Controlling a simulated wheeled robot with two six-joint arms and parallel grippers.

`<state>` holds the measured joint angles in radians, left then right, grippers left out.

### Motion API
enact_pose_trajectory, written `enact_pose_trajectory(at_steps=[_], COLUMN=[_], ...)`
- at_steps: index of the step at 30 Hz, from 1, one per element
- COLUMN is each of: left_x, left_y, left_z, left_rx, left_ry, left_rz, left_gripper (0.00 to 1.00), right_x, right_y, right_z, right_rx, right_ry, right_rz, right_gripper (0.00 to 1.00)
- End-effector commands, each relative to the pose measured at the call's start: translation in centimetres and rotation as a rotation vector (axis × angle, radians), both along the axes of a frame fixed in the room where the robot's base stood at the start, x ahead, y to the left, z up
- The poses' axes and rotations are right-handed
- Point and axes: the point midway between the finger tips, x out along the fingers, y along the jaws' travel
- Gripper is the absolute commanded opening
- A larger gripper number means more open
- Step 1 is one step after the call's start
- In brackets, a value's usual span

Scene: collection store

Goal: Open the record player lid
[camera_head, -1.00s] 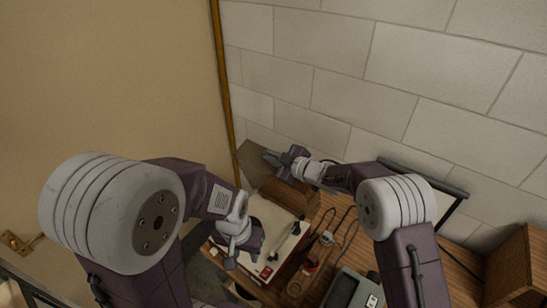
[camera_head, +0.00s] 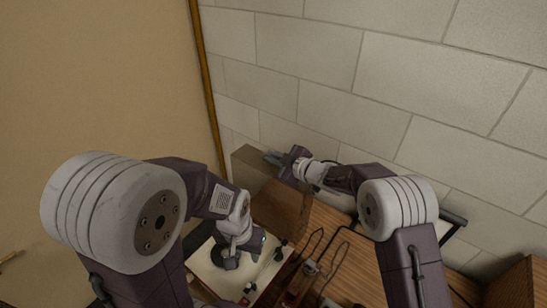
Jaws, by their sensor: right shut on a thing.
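The record player (camera_head: 206,266) has a pale top and sits on the wooden table in the lower middle, partly hidden by my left arm. Its tone arm shows at the right side. A smoky brown panel (camera_head: 244,169), which looks like its lid, stands raised behind it. A wooden box appears to overlap it, so its outline is unclear. My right gripper (camera_head: 273,158) is at the panel's upper edge and shut on it. My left gripper (camera_head: 243,246) is low over the player's top; its fingertips are too small and hidden to judge.
A white block wall (camera_head: 330,80) rises close behind the table (camera_head: 345,262). Cables and small items lie right of the player. A wooden box (camera_head: 515,285) stands at the far right, and a dark-framed item (camera_head: 452,222) leans behind my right arm.

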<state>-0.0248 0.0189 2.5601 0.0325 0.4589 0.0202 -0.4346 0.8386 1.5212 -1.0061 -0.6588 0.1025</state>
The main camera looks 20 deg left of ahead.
Motion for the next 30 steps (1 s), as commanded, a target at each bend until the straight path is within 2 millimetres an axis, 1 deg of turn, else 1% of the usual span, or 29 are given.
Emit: enact_pose_trajectory(at_steps=[6, 7, 9, 16, 20, 23, 27, 30], left_x=[0.0, 0.0, 0.0, 0.0, 0.0, 0.0, 0.0, 0.0], left_y=[0.0, 0.0, 0.0, 0.0, 0.0, 0.0, 0.0, 0.0], left_z=[0.0, 0.0, 0.0, 0.0, -0.6, -1.4, -2.5, -3.0], left_rx=[0.000, 0.000, 0.000, 0.000, 0.000, 0.000, 0.000, 0.000], left_ry=[0.000, 0.000, 0.000, 0.000, 0.000, 0.000, 0.000, 0.000], left_rz=[0.000, 0.000, 0.000, 0.000, 0.000, 0.000, 0.000, 0.000], left_gripper=[0.36, 0.36, 0.36, 0.36, 0.36, 0.36, 0.36, 0.36], right_x=[0.0, 0.0, 0.0, 0.0, -0.3, -1.0, -2.3, -3.1], right_y=[0.0, 0.0, 0.0, 0.0, -0.6, -1.9, -4.0, -5.3], right_z=[0.0, 0.0, 0.0, 0.0, 0.1, 0.5, 1.3, 2.0], right_rx=[0.000, 0.000, 0.000, -0.001, 0.000, 0.000, 0.001, 0.002], right_ry=[-0.001, -0.001, -0.001, 0.000, 0.000, -0.001, -0.003, -0.004], right_rz=[0.000, 0.000, 0.000, -0.001, -0.001, -0.003, -0.003, -0.003], right_gripper=[0.00, 0.15, 0.31, 0.31, 0.31, 0.31, 0.31, 0.31])
